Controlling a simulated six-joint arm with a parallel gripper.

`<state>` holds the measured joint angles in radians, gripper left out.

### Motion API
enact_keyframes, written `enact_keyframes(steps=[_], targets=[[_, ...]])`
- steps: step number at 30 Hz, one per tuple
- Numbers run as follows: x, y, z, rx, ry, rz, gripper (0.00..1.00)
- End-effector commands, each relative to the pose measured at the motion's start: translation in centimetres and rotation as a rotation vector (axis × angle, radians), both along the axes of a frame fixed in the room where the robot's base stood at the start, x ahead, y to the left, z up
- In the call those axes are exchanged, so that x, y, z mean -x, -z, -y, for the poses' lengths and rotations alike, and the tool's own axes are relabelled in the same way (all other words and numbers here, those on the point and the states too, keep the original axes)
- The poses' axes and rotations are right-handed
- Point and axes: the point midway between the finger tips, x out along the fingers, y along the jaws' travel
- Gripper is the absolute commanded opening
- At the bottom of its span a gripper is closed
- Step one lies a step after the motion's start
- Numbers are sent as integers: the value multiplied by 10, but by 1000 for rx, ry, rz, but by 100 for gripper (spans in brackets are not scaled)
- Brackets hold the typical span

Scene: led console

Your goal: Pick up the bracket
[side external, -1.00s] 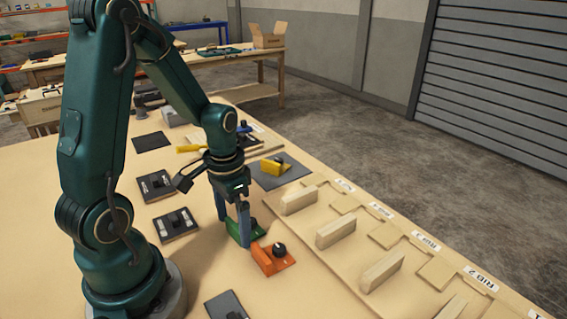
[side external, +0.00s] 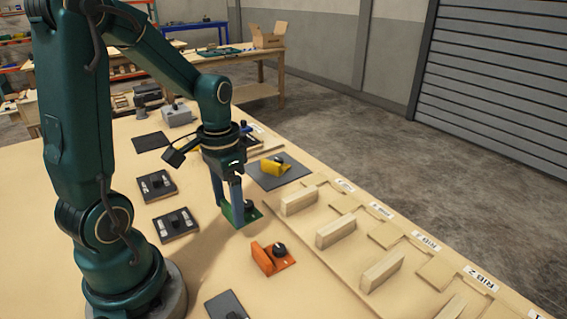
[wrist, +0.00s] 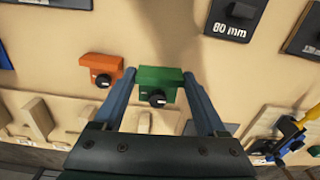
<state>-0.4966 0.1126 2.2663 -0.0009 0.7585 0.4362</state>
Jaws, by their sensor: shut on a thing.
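The green bracket (side external: 252,213) with a black knob is between the fingers of my gripper (side external: 229,212), which is shut on it. The wrist view shows the same green bracket (wrist: 160,75) between the two blue-grey fingers, knob towards the camera. An orange bracket (side external: 265,262) with a black knob stands on the table nearer the side camera, apart from the gripper. A yellow bracket (side external: 275,168) stands on a dark plate beyond the gripper. The fingers partly hide the green bracket in the side view, and its clearance above the table is hard to tell.
Wooden ribs (side external: 335,231) stand in a row along the right side of the table, with labels by the edge. A yellow-handled tool (wrist: 290,130) shows in the wrist view. Bare table lies around the orange bracket.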

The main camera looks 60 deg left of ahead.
Motion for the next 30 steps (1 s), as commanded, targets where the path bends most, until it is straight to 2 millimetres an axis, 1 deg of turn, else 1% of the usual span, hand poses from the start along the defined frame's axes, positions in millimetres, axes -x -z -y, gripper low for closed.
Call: enact_keyframes(steps=[1, 9, 15, 18, 22, 25, 28, 30], targets=[[7, -5, -8, -2, -13, 1, 12], [41, -31, -39, -3, -14, 1, 12], [63, -49, -59, -2, -12, -1, 12], [71, -56, -66, -2, -9, -2, 12], [78, -61, -73, -1, -6, -3, 12], [80, -64, -74, 1, 7, -4, 12], [75, -64, -69, 8, 55, -8, 12], [67, -64, -64, 10, 114, -9, 12]])
